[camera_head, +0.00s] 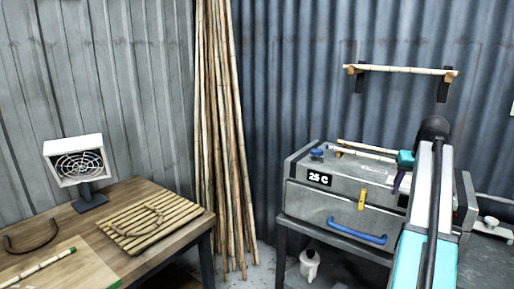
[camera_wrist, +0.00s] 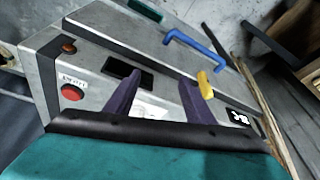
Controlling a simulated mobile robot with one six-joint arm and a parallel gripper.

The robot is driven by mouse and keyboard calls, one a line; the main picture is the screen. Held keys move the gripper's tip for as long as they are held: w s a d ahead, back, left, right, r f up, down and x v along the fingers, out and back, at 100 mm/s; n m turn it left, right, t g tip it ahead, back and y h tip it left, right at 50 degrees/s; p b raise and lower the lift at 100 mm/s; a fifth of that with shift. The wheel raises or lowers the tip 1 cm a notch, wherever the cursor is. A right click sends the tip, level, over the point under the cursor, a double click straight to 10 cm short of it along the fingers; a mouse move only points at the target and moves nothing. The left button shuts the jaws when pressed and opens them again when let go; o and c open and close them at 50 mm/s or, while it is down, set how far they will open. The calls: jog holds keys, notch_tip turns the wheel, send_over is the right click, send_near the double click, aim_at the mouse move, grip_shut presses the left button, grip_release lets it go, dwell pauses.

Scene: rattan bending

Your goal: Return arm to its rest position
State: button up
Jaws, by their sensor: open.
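My gripper (camera_wrist: 160,95) shows two purple fingers spread apart in the wrist view, with nothing between them. In the head view my arm rises at the right and one purple finger of the gripper (camera_head: 399,182) shows at the right part of the grey metal box (camera_head: 305,198); the rest is mostly hidden. The gripper is in front of or over this box, and I cannot tell whether it touches it. The box (camera_wrist: 95,25) fills much of the wrist view, with a red button (camera_wrist: 72,93), a blue handle (camera_wrist: 197,45) and a yellow latch (camera_wrist: 206,84).
The box reads "25 C" and stands on a dark table (camera_head: 290,232). A rod rests on a wall rack (camera_head: 400,70). Bamboo poles (camera_head: 222,130) lean in the corner.

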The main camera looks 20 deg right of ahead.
jog(key=w+a+f+n, duration=0.1)
jog(key=w+a+f, duration=0.3)
jog(key=a+f, duration=0.4)
jog(key=w+a+f+n+g+y, duration=0.1)
jog(key=w+a+f, duration=0.2)
jog(key=a+f, duration=0.45)
jog(key=w+a+f+n, duration=0.1)
jog(key=w+a+f, duration=0.3)
jog(key=a+f, duration=0.35)
jog(key=s+a+f+n+g+y, duration=0.1)
jog(key=s+a+f, duration=0.1)
jog(key=a+f, duration=0.85)
jog(key=s+a+f+n+g, duration=0.1)
jog(key=s+a+f, duration=0.1)
jog(key=a+f, duration=0.85)
jog(key=s+a+f+n, duration=0.1)
jog(key=s+a+f, duration=0.25)
jog(key=a, duration=0.25)
jog(key=s+a+f+n, duration=0.1)
jog(key=s+a+f, duration=0.1)
jog(key=s+a, duration=0.35)
jog(key=s+a+f+g+b, duration=0.1)
jog(key=s+f+g+b, duration=0.2)
jog(key=s+f, duration=1.8)
jog(key=s+g, duration=0.2)
jog(key=g, duration=0.1)
jog(key=shift+s, duration=0.25)
